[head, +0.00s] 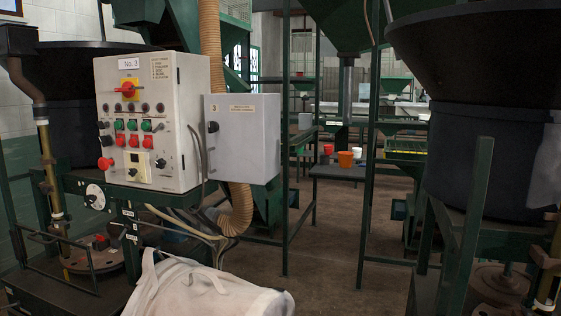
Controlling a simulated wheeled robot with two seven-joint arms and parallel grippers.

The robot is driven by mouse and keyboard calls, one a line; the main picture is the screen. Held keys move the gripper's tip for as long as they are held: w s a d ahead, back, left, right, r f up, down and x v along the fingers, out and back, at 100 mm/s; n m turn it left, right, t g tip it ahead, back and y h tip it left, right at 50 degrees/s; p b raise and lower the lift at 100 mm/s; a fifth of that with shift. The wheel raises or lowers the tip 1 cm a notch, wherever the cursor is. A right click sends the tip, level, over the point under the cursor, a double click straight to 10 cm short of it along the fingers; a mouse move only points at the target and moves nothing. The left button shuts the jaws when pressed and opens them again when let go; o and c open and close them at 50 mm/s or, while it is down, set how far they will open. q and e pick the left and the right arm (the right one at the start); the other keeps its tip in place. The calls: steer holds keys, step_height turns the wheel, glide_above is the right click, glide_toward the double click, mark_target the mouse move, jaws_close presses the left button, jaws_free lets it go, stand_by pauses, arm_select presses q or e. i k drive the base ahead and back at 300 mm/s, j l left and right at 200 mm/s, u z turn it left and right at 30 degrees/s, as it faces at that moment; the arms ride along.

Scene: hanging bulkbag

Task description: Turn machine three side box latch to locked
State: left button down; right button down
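The grey side box (242,139) labelled 3 is mounted to the right of the beige control panel (150,110) labelled No. 3. Its door looks closed. A small dark latch (212,127) sits near the left edge of the door; it is too small to tell which position it is turned to. Neither of my grippers shows in the head view, so nothing of mine is near the latch here.
A tan corrugated hose (238,208) hangs behind and below the side box. A white bulk bag (205,290) lies in front, below the panel. A dark hopper (485,120) stands at the right. The floor (325,265) between is clear.

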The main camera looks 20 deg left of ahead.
mark_target(213, 126)
steer(key=j+u, duration=0.1)
steer(key=j, duration=0.35)
steer(key=i+j+u, duration=0.1)
steer(key=j, duration=0.35)
steer(key=i+j+u, duration=0.1)
steer(key=j, duration=0.35)
steer(key=i+j+u, duration=0.1)
steer(key=j, duration=0.35)
steer(key=i+j+u, duration=0.1)
steer(key=j, duration=0.35)
steer(key=i+j, duration=0.15)
steer(key=j, duration=0.25)
steer(key=i+j+u, duration=0.15)
steer(key=j, duration=0.3)
